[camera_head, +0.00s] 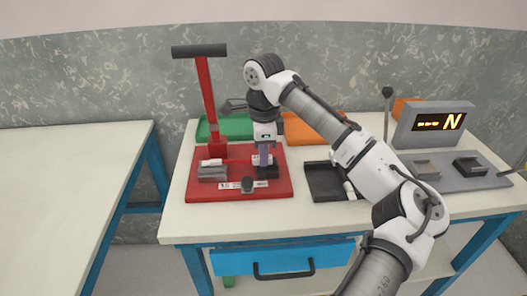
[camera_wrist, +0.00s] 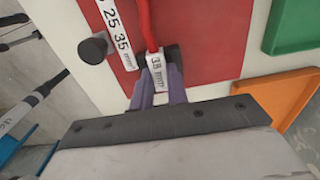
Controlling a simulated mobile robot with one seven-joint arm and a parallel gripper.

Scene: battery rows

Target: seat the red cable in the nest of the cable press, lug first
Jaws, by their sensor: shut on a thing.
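The cable press has a red base plate (camera_head: 222,190), a red post (camera_head: 207,95) and a dark crossbar handle on top. A grey block (camera_head: 213,173) sits at the left of its plate. My gripper (camera_head: 266,163) is over the plate's right part, pointing down, shut on the red cable (camera_head: 238,161). The cable runs left from the fingers toward a white piece above the grey block. In the wrist view my purple fingers (camera_wrist: 160,80) close at a white printed tag, with the red cable (camera_wrist: 147,28) running away from it. The lug and its contact with the nest cannot be made out.
A black knob (camera_head: 247,184) and a white size strip lie along the plate's front. A green tray (camera_head: 207,130) and an orange tray (camera_head: 310,128) are behind. A black tray (camera_head: 324,188) and a lit display (camera_head: 437,123) stand to the right. The left table (camera_head: 60,190) is bare.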

